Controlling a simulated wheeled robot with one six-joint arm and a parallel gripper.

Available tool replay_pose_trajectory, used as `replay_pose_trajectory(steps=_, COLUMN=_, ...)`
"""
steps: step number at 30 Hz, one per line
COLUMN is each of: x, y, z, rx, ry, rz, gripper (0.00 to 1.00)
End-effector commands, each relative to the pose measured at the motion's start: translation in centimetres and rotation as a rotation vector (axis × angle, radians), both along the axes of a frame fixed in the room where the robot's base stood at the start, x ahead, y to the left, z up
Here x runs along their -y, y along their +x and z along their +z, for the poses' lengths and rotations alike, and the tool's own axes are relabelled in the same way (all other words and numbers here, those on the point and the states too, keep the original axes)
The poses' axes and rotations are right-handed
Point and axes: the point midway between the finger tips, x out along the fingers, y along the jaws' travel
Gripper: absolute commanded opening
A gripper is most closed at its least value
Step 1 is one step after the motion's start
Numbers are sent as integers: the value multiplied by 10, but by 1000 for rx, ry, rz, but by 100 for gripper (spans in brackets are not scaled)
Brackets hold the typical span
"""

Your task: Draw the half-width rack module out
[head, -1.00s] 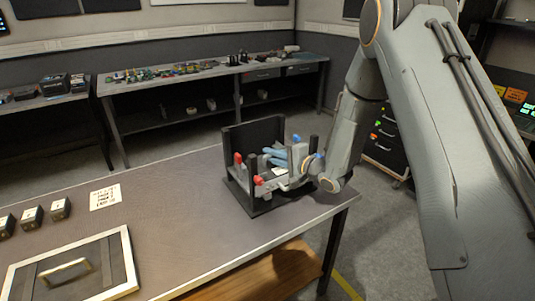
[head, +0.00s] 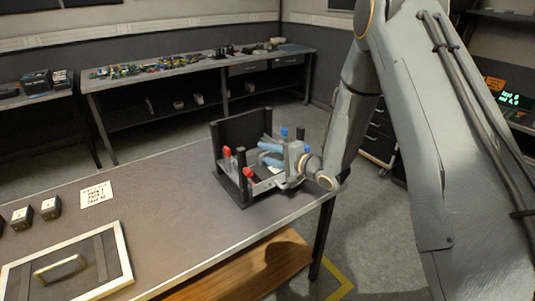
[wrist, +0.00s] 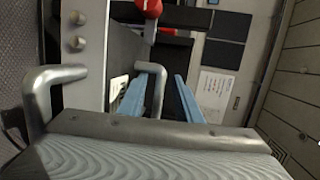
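The black open rack (head: 240,135) stands on the table near its right end. Red knobs (head: 248,172) mark its near posts and blue knobs (head: 284,132) its far side. A pale module front with metal U-handles shows close in the wrist view: one handle (wrist: 32,100) at the left, another (wrist: 158,75) near the middle. My gripper (head: 268,154) is at the rack's right side. In the wrist view my gripper's two blue fingers (wrist: 162,98) are apart, with the middle handle seen between them. I cannot tell whether they touch it. The module's body is mostly hidden.
A label card (head: 96,194), small dark blocks (head: 50,207) and a framed panel with a handle (head: 66,270) lie on the table's left. The table's right edge is close to the rack. A cluttered bench (head: 190,70) stands behind.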

Motion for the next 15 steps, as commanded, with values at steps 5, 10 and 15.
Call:
replay_pose_trajectory(steps=5, x=3, y=0, z=0, rx=-1, ry=-1, rz=-4, gripper=32)
replay_pose_trajectory(steps=10, x=16, y=-10, z=2, rx=-1, ry=-1, rz=-7, gripper=32)
replay_pose_trajectory(steps=15, x=37, y=-29, z=8, rx=1, ry=-1, rz=-7, gripper=32)
